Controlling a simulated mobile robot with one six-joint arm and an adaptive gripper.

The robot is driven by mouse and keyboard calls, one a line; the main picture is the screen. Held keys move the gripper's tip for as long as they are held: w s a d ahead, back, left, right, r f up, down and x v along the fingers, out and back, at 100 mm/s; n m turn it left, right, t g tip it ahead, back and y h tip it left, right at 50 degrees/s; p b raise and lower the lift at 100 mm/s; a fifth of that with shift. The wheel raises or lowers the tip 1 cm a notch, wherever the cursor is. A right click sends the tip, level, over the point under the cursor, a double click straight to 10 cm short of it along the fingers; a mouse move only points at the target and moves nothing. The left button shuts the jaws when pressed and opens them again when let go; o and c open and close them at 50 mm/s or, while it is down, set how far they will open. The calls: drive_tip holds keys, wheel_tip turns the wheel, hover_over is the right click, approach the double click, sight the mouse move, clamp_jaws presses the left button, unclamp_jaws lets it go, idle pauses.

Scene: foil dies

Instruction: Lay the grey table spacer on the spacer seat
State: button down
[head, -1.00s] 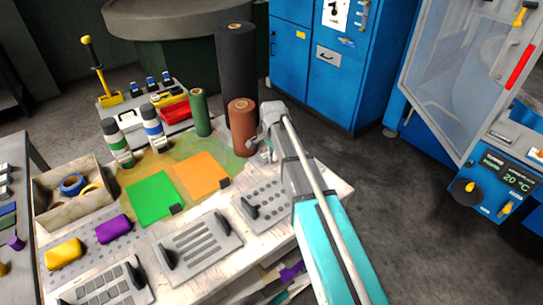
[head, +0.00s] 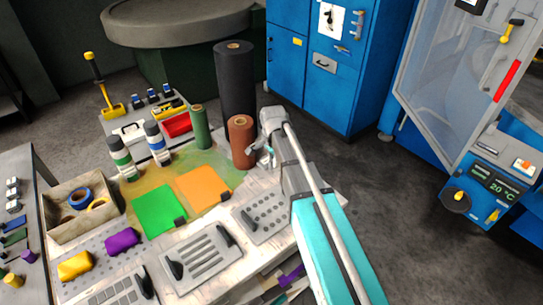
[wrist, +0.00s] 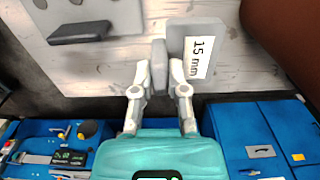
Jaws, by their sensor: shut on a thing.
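The grey table spacer (wrist: 188,34) is a grey block with a white "15 mm" label in the wrist view. My gripper (wrist: 158,68) is shut on its narrow upright grey part, with one finger on each side. In the head view my gripper (head: 266,158) is over the right back part of the worktable, beside the brown roll. The spacer is too small and hidden to make out there. I cannot identify the spacer seat in either view. Whether the spacer touches the white tabletop (wrist: 115,62) below it is unclear.
A brown foil roll (head: 241,140) and a tall black roll (head: 236,85) stand close to my gripper. Orange (head: 203,186) and green sheets (head: 158,208) lie to the left. Blue cabinets (head: 318,85) stand behind.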

drive_tip(key=s+d+r+p, duration=0.1)
drive_tip(key=s+r+p, duration=0.3)
drive_tip(key=s, duration=0.6)
drive_tip(key=shift+d+r, duration=0.25)
drive_tip(key=shift+r, duration=0.35)
idle(0.4)
